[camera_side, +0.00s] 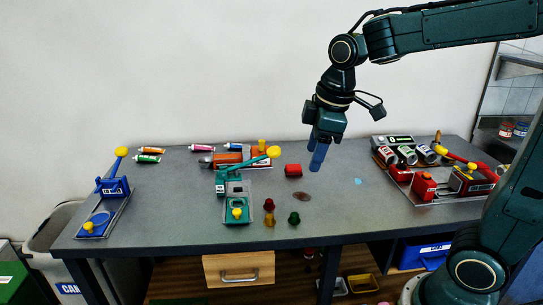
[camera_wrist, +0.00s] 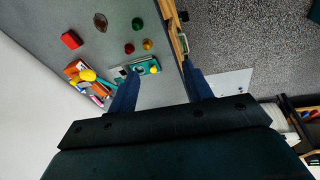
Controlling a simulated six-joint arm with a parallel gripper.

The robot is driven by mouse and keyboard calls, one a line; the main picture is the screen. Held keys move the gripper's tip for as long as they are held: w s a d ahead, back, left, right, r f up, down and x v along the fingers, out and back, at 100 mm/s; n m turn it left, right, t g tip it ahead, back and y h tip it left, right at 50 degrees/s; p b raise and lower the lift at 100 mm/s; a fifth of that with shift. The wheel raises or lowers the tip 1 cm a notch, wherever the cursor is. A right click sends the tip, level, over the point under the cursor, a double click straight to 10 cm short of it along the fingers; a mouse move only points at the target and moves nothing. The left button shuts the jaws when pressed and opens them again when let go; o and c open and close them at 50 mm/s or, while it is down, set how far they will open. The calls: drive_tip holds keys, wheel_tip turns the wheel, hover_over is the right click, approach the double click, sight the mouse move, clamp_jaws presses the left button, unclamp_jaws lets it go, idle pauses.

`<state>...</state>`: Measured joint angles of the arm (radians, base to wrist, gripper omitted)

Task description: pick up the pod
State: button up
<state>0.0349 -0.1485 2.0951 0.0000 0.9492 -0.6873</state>
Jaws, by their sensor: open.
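No thing in view is clearly marked as the pod, and I cannot tell which one it is. Small candidates stand near the table's front edge: a dark red piece (camera_side: 269,204), an amber piece (camera_side: 269,220) and a green piece (camera_side: 294,218). In the wrist view the red (camera_wrist: 129,48), amber (camera_wrist: 147,44) and green (camera_wrist: 138,23) pieces lie beyond my fingertips. A red block (camera_side: 293,170) sits farther back, also in the wrist view (camera_wrist: 71,40). My gripper (camera_side: 318,160) is open and empty above the table, right of the red block; its fingers spread in the wrist view (camera_wrist: 162,88).
A flat brown oval (camera_side: 302,196) and a light blue spot (camera_side: 358,181) lie on the grey table (camera_side: 340,215). A green lever device (camera_side: 236,213) stands left, a blue one (camera_side: 113,188) farther left. Cans (camera_side: 407,155) and red devices (camera_side: 424,187) fill the right.

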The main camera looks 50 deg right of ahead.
drive_tip(key=w+d+f+n+g, duration=0.1)
drive_tip(key=w+f+n+g, duration=0.1)
drive_tip(key=w+f+n, duration=0.45)
drive_tip(key=n, duration=0.1)
hover_over(270, 219)
wheel_tip(270, 219, down, 5)
drive_tip(key=shift+g, duration=0.4)
drive_tip(key=shift+w+f, duration=0.2)
drive_tip(key=shift+f, duration=4.1)
drive_tip(key=shift+s+f, duration=0.1)
drive_tip(key=shift+f, duration=2.45)
drive_tip(key=c, duration=0.8)
drive_tip(key=shift+c, duration=0.2)
